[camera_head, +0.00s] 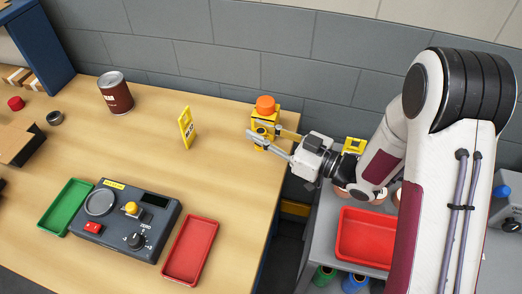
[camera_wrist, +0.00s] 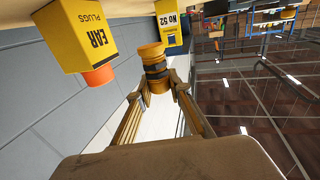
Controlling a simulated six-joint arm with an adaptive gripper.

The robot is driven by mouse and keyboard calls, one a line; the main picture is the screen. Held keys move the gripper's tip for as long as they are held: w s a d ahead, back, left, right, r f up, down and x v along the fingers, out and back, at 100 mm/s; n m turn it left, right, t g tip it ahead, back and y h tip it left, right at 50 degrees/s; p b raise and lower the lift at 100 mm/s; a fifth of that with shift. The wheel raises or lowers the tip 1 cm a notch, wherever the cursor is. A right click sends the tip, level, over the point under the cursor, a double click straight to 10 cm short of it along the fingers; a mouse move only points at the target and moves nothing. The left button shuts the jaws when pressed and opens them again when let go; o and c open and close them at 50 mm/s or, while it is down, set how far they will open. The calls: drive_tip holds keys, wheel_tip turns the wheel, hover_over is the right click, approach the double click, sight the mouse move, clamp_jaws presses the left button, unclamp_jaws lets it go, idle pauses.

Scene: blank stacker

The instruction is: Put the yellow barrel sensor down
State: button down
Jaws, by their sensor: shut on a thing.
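The yellow barrel sensor (camera_wrist: 150,53), a short yellow cylinder with dark bands, is between the fingertips of my gripper (camera_wrist: 157,86) in the wrist view. My gripper is shut on it. In the head view my gripper (camera_head: 263,139) is over the right part of the wooden bench (camera_head: 225,165), just in front of the yellow ear plugs box with its orange top. The barrel is small there and partly covered by the fingers. I cannot tell whether it touches the bench.
The ear plugs box (camera_wrist: 85,38) is close beside the barrel. A yellow sign (camera_head: 187,128) and a brown can (camera_head: 115,93) stand farther left. A dark control unit (camera_head: 126,221) lies between a green tray (camera_head: 67,206) and a red tray (camera_head: 190,250). Bench between sign and red tray is clear.

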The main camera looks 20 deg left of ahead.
drive_tip(key=shift+f, duration=1.55)
drive_tip(key=shift+f, duration=0.15)
drive_tip(key=shift+f, duration=1.75)
drive_tip(key=shift+f, duration=0.2)
drive_tip(key=c, duration=1.8)
unclamp_jaws()
drive_tip(key=shift+c, duration=0.2)
drive_tip(key=shift+v, duration=3.75)
drive_tip(key=shift+s+r, duration=0.15)
